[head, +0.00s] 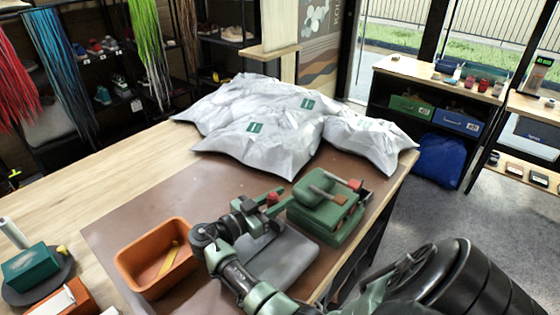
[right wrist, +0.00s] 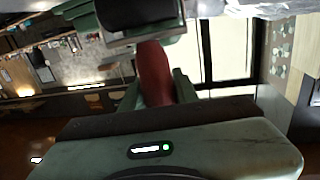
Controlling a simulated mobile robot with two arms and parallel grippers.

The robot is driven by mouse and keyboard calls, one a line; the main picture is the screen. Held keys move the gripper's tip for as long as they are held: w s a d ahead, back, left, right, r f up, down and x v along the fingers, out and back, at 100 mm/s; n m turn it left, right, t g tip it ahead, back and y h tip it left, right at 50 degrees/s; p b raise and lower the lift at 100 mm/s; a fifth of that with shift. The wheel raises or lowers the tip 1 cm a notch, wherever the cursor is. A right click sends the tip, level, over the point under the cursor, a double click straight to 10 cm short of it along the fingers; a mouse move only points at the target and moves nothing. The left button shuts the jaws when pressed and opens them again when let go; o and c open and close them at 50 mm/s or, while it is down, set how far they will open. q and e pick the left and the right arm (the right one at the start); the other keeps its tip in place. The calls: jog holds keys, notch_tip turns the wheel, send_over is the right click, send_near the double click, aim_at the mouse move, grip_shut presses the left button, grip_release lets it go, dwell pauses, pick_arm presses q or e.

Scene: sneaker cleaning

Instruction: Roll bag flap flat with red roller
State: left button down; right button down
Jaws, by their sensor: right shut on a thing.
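My right gripper (head: 268,203) reaches over the brown mat from the lower right. It is shut on the red roller (right wrist: 155,75), whose red part shows between the two green fingers in the right wrist view. A small red piece of the roller (head: 272,198) also shows at the fingertips in the head view, left of a green press-like device (head: 325,212). A flat grey bag (head: 290,258) lies on the mat, partly hidden under my right arm; I cannot make out its flap. My left gripper is not in view.
Several filled whitish bags with green labels (head: 270,135) lie at the back of the table. An orange bin (head: 130,268) with a yellow item inside stands left of the grey bag. A green box (head: 30,267) sits at the far left.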

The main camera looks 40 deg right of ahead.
jog(key=shift+f+b, duration=0.25)
jog(key=shift+b, duration=0.1)
jog(key=shift+a, duration=0.15)
dwell(0.6)
jog(key=shift+a+f+b, duration=0.1)
jog(key=shift+a+b, duration=0.2)
jog(key=shift+a, duration=0.2)
jog(key=shift+s+a+b, duration=0.15)
jog(key=shift+a+b, duration=0.75)
jog(key=shift+a, duration=0.8)
jog(key=shift+s+a+b, duration=0.2)
jog(key=shift+a+b, duration=2.05)
jog(key=shift+a, duration=1.7)
jog(key=shift+w+d+r+b, duration=0.15)
jog(key=shift+d+b, duration=0.75)
jog(key=shift+d, duration=0.5)
jog(key=shift+d+r+b, duration=0.1)
jog(key=shift+d+b, duration=0.75)
jog(key=shift+d, duration=0.55)
